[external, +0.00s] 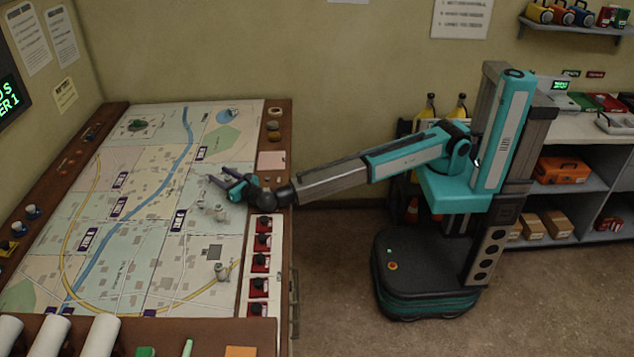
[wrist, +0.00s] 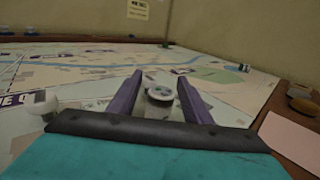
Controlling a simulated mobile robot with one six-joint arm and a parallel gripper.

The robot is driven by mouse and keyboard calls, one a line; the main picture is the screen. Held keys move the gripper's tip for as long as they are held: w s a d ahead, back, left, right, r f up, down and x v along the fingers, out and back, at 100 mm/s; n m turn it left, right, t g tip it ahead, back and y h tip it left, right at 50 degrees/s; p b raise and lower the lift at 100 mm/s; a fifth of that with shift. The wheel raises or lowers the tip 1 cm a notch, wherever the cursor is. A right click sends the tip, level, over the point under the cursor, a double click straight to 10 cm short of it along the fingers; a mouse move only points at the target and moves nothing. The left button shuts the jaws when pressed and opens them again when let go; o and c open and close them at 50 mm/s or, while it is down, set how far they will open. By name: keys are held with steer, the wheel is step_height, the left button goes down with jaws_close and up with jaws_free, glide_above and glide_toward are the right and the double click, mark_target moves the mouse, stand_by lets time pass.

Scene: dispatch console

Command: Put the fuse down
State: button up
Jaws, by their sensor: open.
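My gripper (external: 212,176) is over the map table (external: 125,270), low and near its right edge. In the wrist view its two purple fingers (wrist: 160,77) are spread apart. A small grey-white round piece (wrist: 160,95) shows between the fingers, with visible gaps at its sides. I cannot tell for sure that this piece is the fuse, or whether it rests on the map. In the external view, pale grey pieces (external: 220,213) stand on the map just below the gripper.
A whitish piece (wrist: 40,106) is left of the gripper. A pink note pad (external: 271,160) lies on the right wooden rim, above a row of red switches (external: 262,242). Another grey piece (external: 221,271) stands lower on the map. The map's middle is mostly clear.

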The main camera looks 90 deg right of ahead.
stand_by(0.4)
jaws_close()
steer(key=shift+r, duration=0.15)
steer(key=shift+r, duration=0.85)
steer(key=shift+s+r+b, duration=0.2)
steer(key=shift+r+b, duration=0.15)
steer(key=shift+r, duration=0.5)
steer(key=s, duration=0.5)
steer(key=s+d+r+b, duration=0.1)
steer(key=s, duration=0.9)
steer(key=shift+s+d+r+b, duration=0.15)
steer(key=shift+s+d+b, duration=0.1)
steer(key=shift+b, duration=0.1)
